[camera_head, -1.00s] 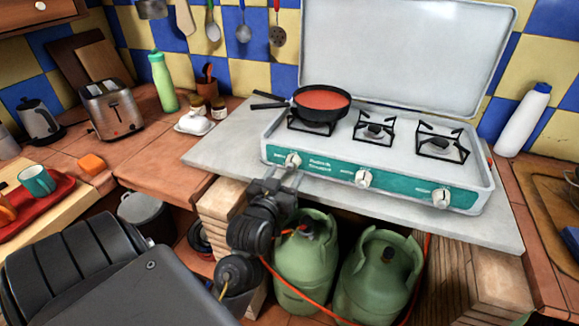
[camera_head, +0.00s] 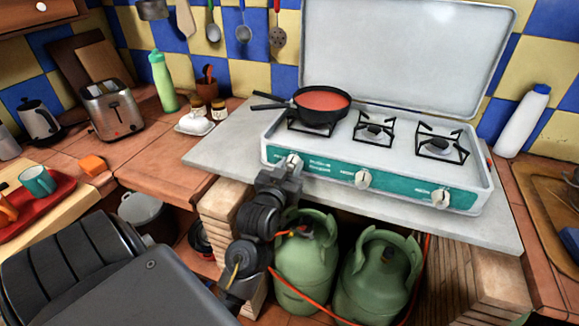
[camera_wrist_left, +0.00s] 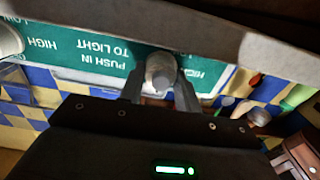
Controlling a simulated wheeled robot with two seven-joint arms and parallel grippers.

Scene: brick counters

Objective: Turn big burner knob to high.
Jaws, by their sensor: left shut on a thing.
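The camping stove (camera_head: 410,187) has a teal front panel with three white knobs. The left knob (camera_head: 293,160) is partly hidden behind my left gripper (camera_head: 288,168) in the head view. In the left wrist view, my left gripper (camera_wrist_left: 160,88) has its two fingers on either side of this pale knob (camera_wrist_left: 161,70), shut on it. The panel by it reads "PUSH IN TO LIGHT" and "HIGH", upside down. The middle knob (camera_head: 363,179) and right knob (camera_head: 440,198) are untouched. My right gripper is not in view.
A pan of red sauce (camera_head: 322,103) sits on the left burner, its handles pointing left. The raised stove lid (camera_head: 400,50) stands behind. Green gas bottles (camera_head: 305,255) with an orange hose stand below, close to my left arm.

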